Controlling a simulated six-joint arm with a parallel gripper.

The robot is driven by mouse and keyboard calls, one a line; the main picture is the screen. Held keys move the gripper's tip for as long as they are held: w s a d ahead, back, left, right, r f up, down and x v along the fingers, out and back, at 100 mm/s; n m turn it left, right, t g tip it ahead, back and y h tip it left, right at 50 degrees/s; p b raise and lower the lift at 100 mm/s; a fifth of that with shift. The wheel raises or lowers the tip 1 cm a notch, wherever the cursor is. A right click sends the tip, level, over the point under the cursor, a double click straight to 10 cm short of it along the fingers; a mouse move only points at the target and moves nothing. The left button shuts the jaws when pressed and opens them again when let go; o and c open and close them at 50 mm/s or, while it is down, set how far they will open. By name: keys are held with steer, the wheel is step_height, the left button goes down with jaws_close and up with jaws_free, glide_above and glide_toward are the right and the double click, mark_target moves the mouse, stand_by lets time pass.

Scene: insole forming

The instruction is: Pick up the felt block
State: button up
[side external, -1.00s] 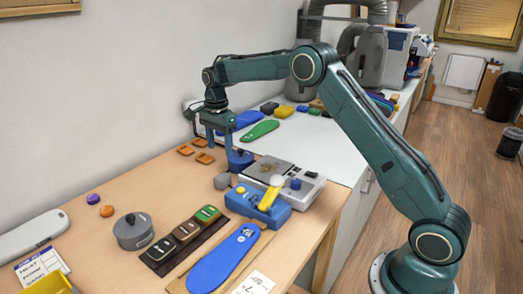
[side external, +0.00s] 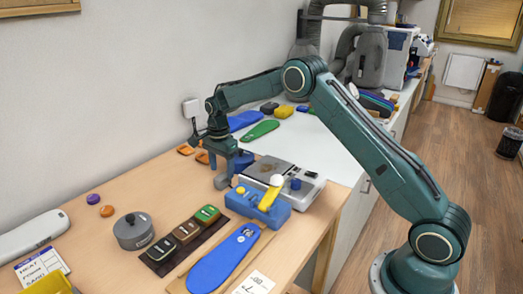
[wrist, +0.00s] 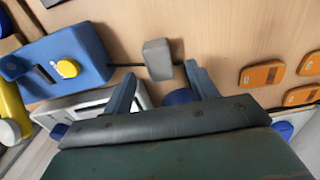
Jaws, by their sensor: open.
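A small grey block, which looks like the felt block (side external: 220,182), lies on the wooden bench left of the blue device. My gripper (side external: 223,170) is low over the bench, just above and around the block's far side as seen from the side camera. In the wrist view the grey block (wrist: 157,58) shows just beyond and between the two fingertips of my gripper (wrist: 161,74). The fingers are apart and nothing is held. I cannot tell whether either finger touches the block.
A blue device (side external: 262,204) with a yellow lever stands close to the right. Orange pieces (wrist: 262,76) lie on the other side. A grey round pot (side external: 133,231) and a dark tray of labelled blocks (side external: 159,268) are nearer the front. Bare wood lies between.

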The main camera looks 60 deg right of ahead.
mark_target(222, 176)
steer(key=shift+f, duration=2.1)
steer(key=c, duration=1.1)
steer(key=shift+o, duration=0.2)
steer(key=shift+r, duration=0.15)
step_height(222, 176, up, 20)
